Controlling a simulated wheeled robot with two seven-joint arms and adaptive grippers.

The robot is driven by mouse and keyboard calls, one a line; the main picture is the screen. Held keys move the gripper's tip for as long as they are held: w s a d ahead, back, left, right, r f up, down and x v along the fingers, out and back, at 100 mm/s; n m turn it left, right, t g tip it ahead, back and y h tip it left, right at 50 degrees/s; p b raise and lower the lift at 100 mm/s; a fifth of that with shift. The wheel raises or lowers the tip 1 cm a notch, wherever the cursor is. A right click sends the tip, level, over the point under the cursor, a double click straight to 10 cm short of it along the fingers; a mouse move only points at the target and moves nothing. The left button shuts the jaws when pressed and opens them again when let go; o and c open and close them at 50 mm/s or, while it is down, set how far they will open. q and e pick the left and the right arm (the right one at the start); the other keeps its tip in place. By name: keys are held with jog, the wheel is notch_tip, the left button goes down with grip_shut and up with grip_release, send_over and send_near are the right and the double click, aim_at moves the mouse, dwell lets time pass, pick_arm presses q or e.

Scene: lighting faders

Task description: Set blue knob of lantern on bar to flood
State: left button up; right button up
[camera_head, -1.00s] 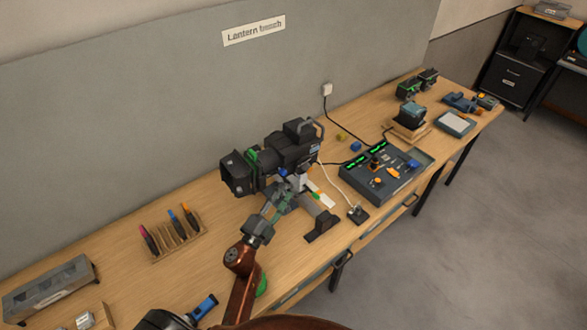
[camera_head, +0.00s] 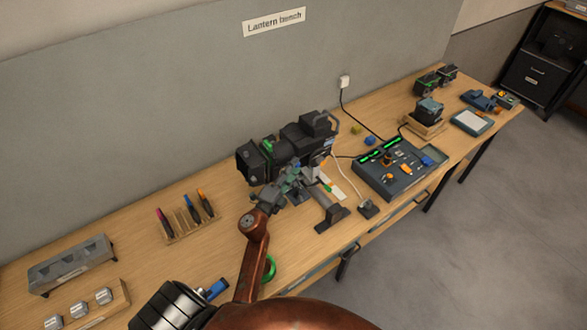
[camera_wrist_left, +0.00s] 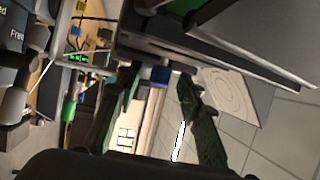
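The black lantern (camera_head: 290,150) is mounted above the bench, its square front facing left. A green part shows on its near end. My left gripper (camera_head: 296,176) is just below and in front of the lantern's body. In the left wrist view, the blue knob (camera_wrist_left: 155,73) sits under the lantern's dark body, between the tips of my left gripper (camera_wrist_left: 160,78). The two fingers are apart, with gaps beside the knob; I cannot tell whether either touches it. In the head view the gripper largely covers the knob. My right gripper is not in view.
A fader console (camera_head: 385,172) with green displays stands right of the lantern. A rack of pens (camera_head: 187,222) is at the left. A grey box (camera_head: 70,263) lies further left. A white cable and a small black block (camera_head: 368,208) lie near the lantern stand.

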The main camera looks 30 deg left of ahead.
pick_arm(q)
jog(key=shift+c, duration=0.4)
grip_shut()
